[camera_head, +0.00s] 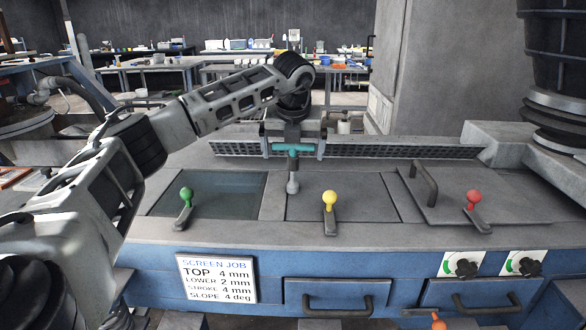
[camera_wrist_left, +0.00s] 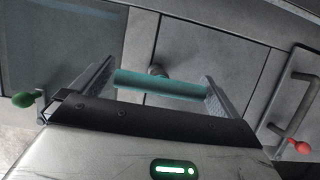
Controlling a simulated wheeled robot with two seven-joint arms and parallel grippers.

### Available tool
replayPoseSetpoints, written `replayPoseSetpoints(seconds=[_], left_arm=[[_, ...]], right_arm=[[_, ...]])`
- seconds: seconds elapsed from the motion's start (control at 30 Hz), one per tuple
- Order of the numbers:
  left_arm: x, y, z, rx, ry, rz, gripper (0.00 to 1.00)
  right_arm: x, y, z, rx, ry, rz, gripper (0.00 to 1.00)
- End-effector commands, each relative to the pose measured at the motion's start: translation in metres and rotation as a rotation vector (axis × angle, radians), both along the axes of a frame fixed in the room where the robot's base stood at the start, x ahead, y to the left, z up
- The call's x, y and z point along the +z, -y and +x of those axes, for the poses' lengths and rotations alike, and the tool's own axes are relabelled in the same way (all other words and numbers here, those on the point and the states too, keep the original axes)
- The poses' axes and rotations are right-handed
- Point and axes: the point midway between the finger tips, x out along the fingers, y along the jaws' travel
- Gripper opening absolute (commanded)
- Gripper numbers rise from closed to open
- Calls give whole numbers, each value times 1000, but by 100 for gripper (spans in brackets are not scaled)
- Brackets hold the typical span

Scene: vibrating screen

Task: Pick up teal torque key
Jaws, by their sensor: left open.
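The teal torque key (camera_head: 291,149) stands upright on the machine's grey top, its teal crossbar level and its grey shaft and socket (camera_head: 292,187) pointing down. My left gripper (camera_head: 293,153) is above and around the crossbar, with one finger near each end. In the left wrist view, the teal crossbar (camera_wrist_left: 160,85) spans between the two open fingers of the gripper (camera_wrist_left: 158,90). I cannot tell whether the fingers touch it. My right gripper is not in view.
Levers with green (camera_head: 186,194), yellow (camera_head: 329,199) and red (camera_head: 473,197) knobs stand on the machine top. A dark handle (camera_head: 423,184) rises from the right lid. A perforated screen strip (camera_head: 400,151) runs behind. A screen job sign (camera_head: 217,279) hangs on the blue front.

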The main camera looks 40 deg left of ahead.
Motion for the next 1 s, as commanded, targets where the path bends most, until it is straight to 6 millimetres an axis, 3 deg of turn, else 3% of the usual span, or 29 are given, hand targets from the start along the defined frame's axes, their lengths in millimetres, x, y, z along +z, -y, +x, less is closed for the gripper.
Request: replayPoseSetpoints(seconds=[0.13, 0.37, 0.4, 0.53, 0.57, 1.0], left_arm=[[-15, -3, 4, -1, -1, 0, 100], [-17, -4, 5, -2, 0, 0, 100], [-17, -4, 5, -2, 0, 0, 97], [-17, -3, 5, -2, 0, 0, 61], [-17, -3, 5, -2, 0, 0, 60], [-7, -3, 6, -1, 3, -1, 60]], right_arm=[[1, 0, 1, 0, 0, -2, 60], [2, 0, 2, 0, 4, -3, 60], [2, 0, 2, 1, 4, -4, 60], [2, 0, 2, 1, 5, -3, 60], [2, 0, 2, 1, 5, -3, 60], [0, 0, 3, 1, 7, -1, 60]])
